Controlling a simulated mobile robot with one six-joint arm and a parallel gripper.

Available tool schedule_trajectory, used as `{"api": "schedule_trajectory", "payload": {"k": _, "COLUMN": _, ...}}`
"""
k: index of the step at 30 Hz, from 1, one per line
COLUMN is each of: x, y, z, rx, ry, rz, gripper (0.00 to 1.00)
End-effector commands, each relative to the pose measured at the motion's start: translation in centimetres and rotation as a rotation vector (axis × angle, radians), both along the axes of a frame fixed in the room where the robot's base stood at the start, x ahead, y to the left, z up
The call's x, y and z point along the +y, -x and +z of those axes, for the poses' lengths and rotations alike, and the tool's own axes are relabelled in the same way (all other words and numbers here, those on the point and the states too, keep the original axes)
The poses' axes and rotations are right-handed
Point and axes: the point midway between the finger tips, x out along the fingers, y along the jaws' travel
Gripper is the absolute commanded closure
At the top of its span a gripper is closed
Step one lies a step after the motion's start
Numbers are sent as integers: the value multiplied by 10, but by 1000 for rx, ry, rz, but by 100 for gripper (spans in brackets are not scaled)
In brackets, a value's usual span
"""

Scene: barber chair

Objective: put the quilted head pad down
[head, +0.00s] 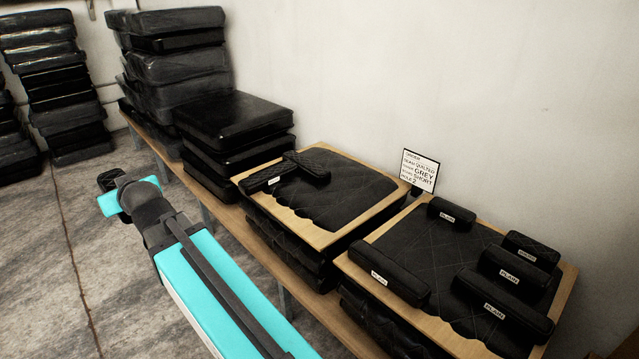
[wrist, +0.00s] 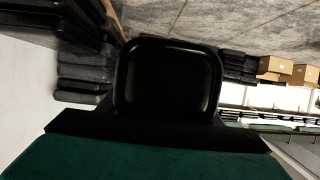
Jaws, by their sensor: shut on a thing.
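My gripper (head: 122,196) is at the left of the head view, out over the floor and apart from the bench. It is shut on a dark pad, taken as the quilted head pad (head: 107,180). In the wrist view the pad (wrist: 168,80) is a black rounded block filling the middle. It looks too dark to show any quilting. A wooden board on the left (head: 395,200) bears a black quilted sheet and two dark pads (head: 305,165), one lying partly across the other. A second board (head: 565,300) bears several black pads, some labelled PLAIN (head: 500,300).
A small sign (head: 420,170) stands behind the boards, with the words QUILTED, GREY and SHORT. Stacked black cushions (head: 232,120) sit on the wooden bench (head: 160,135) left of the boards. More stacks (head: 55,80) stand at far left. The grey floor (head: 50,270) below is clear.

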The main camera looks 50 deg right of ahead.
Motion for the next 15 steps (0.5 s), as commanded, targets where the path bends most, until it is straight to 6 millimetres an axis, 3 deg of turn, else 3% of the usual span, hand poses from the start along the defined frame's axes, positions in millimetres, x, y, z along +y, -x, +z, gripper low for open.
{"api": "schedule_trajectory", "payload": {"k": 8, "x": 3, "y": 0, "z": -3, "rx": -1, "ry": 0, "rz": 6, "gripper": 72}}
{"api": "schedule_trajectory", "payload": {"k": 15, "x": -29, "y": 5, "z": -25, "rx": -2, "ry": -2, "rz": -9, "gripper": 72}}
